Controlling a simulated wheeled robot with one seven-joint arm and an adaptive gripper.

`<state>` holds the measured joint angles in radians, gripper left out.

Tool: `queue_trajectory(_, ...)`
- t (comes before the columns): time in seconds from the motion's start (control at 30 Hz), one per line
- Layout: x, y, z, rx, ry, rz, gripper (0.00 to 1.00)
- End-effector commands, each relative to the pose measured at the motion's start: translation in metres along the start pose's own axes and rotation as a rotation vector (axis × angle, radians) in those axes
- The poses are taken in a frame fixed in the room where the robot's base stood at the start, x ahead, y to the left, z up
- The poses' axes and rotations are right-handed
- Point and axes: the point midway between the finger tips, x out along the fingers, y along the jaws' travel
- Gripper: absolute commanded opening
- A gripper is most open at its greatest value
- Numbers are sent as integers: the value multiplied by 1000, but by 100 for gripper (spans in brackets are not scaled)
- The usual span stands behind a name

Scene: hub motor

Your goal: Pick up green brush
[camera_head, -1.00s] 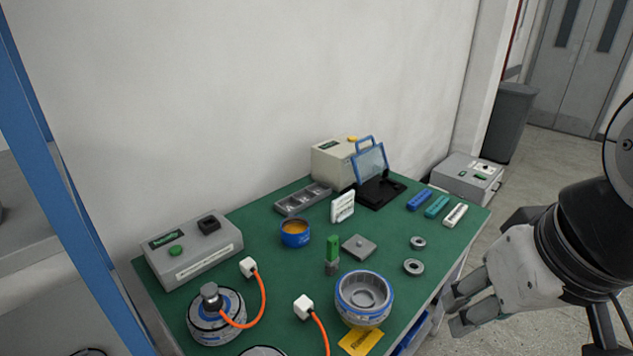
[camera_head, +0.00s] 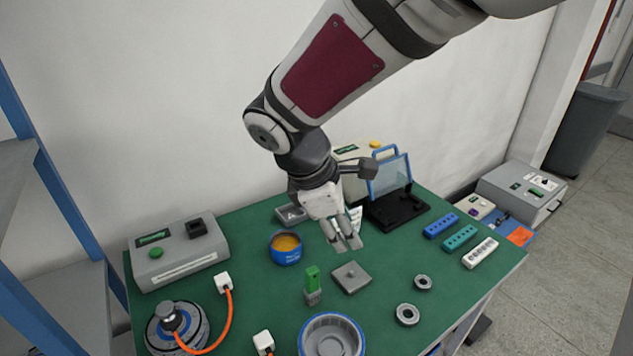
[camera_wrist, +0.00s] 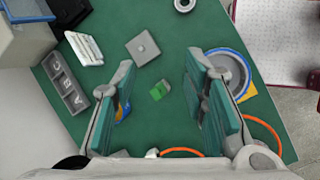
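The green brush (camera_head: 313,281) stands upright on the green table, with a green upper part and a grey lower part. In the wrist view the green brush (camera_wrist: 160,90) shows from above, between the two fingers and below them. My gripper (camera_head: 345,243) hangs above the table, up and to the right of the brush in the head view. In the wrist view my gripper (camera_wrist: 163,93) has its fingers wide apart with nothing between them at their height. It is open and apart from the brush.
A grey square plate (camera_head: 351,277) lies right of the brush. A blue tin (camera_head: 285,247) stands behind it, and a round motor housing (camera_head: 331,338) in front. Two rings (camera_head: 407,314) lie to the right. An orange cable (camera_head: 229,318) runs at the front left.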

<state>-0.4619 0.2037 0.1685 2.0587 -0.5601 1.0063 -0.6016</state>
Motion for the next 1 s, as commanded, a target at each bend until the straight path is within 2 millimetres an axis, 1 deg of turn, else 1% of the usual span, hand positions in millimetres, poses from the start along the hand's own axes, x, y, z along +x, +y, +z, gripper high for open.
queue_trajectory(0.03, 6, 1, -23, -101, -14, 4, 40)
queue_trajectory(0.1, 13, 3, -50, -227, -31, 15, 40)
queue_trajectory(0.2, 23, 4, -84, -377, -51, 30, 40)
queue_trajectory(0.3, 32, 2, -109, -488, -65, 42, 40)
queue_trajectory(0.4, 37, 0, -125, -557, -73, 49, 40)
queue_trajectory(0.5, 42, -1, -132, -589, -77, 53, 40)
queue_trajectory(0.57, 49, -1, -134, -596, -78, 52, 40)
queue_trajectory(0.67, 65, -1, -132, -598, -79, 51, 40)
queue_trajectory(0.8, 93, 1, -131, -597, -79, 49, 40)
queue_trajectory(0.9, 109, 2, -130, -595, -78, 51, 40)
queue_trajectory(1.0, 119, 4, -129, -595, -78, 52, 40)
